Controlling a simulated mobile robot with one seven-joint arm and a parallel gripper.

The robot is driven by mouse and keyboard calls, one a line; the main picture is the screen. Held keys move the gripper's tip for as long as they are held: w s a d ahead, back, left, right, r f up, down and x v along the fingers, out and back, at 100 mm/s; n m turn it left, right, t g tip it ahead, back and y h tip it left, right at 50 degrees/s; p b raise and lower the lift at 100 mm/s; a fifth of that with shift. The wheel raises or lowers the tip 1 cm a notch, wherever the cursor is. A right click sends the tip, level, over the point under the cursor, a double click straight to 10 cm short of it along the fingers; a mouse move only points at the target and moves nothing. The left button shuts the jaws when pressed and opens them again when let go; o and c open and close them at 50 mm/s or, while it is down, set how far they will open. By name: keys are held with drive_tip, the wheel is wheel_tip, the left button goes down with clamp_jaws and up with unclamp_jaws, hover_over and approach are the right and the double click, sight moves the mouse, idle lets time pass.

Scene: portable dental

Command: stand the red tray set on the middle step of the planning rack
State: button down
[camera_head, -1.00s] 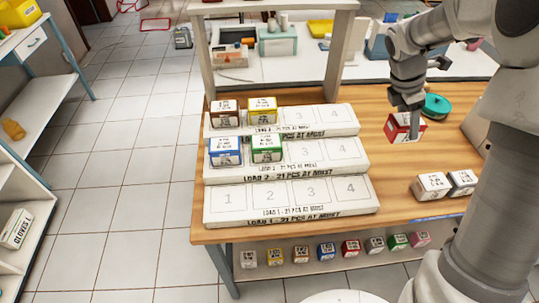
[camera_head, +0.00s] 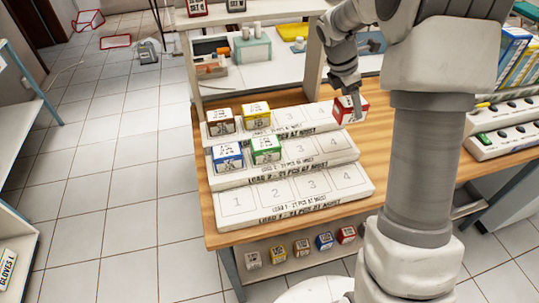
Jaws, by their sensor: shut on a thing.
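My gripper (camera_head: 352,103) is shut on the red tray set (camera_head: 350,109), a small red box with a white label. It holds the box at the right end of the top step, by slot 4. I cannot tell whether the box touches the rack. The planning rack (camera_head: 292,196) is a white three-step stand on the wooden table. Its middle step (camera_head: 318,148) holds a blue box (camera_head: 228,156) in slot 1 and a green box (camera_head: 265,150) in slot 2. Slots 3 and 4 there are bare.
A brown box (camera_head: 221,122) and a yellow box (camera_head: 256,115) stand on the top step. The bottom step is empty. Several small boxes sit on the shelf under the table. A white post (camera_head: 314,62) rises behind the rack. My arm covers the table's right part.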

drive_tip(key=shift+a, duration=0.4)
drive_tip(key=a+f, duration=0.2)
drive_tip(key=a, duration=0.1)
drive_tip(key=a+f, duration=0.2)
drive_tip(key=a, duration=0.2)
drive_tip(key=a+f+b, duration=0.1)
drive_tip(key=a+f, duration=0.2)
drive_tip(key=a, duration=0.1)
drive_tip(key=shift+s+a, duration=0.25)
drive_tip(key=shift+s, duration=0.15)
drive_tip(key=shift+f, duration=1.95)
drive_tip(key=shift+f+b, duration=0.15)
drive_tip(key=shift+b, duration=0.15)
drive_tip(key=shift+c, duration=1.6)
unclamp_jaws()
